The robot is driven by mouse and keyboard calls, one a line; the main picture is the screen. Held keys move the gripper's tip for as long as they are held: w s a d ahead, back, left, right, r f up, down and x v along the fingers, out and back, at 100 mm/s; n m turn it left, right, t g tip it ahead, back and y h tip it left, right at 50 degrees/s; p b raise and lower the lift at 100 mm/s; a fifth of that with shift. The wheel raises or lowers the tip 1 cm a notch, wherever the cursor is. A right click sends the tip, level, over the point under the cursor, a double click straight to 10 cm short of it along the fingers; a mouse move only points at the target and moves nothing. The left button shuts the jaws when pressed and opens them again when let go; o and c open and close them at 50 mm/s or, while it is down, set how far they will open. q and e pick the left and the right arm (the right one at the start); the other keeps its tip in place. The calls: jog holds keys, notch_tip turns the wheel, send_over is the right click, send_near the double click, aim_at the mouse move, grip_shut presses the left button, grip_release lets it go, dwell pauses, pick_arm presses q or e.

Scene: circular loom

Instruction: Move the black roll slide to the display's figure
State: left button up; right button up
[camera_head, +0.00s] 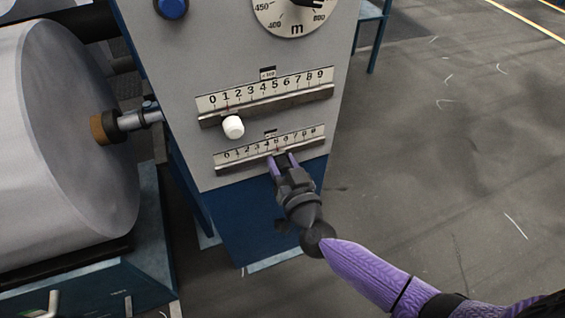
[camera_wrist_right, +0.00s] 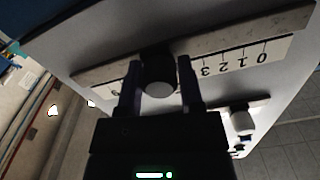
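The black roll slide (camera_wrist_right: 158,72) is a dark round knob with a grey end face on the lower number scale (camera_head: 268,147). It sits near the middle of that scale, about at 4 to 5; the gripper partly hides the exact mark. My right gripper (camera_head: 283,163) reaches it from below, with one finger on each side. In the right wrist view the fingers (camera_wrist_right: 159,78) close in on the knob with almost no gap, so it appears gripped. The display is a round dial (camera_head: 297,8) marked m at the top, cut off by the frame edge; its dark pointer leans right. My left gripper is out of view.
A white knob (camera_head: 233,127) sits on the upper number scale (camera_head: 265,95), near 1 to 2, just above and left of my right gripper. A large pale roll (camera_head: 75,130) stands at the left. A blue knob (camera_head: 172,7) is at the top. Floor right of the panel is free.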

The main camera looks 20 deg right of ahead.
grip_shut()
jog(key=shift+f, duration=0.1)
dwell(0.9)
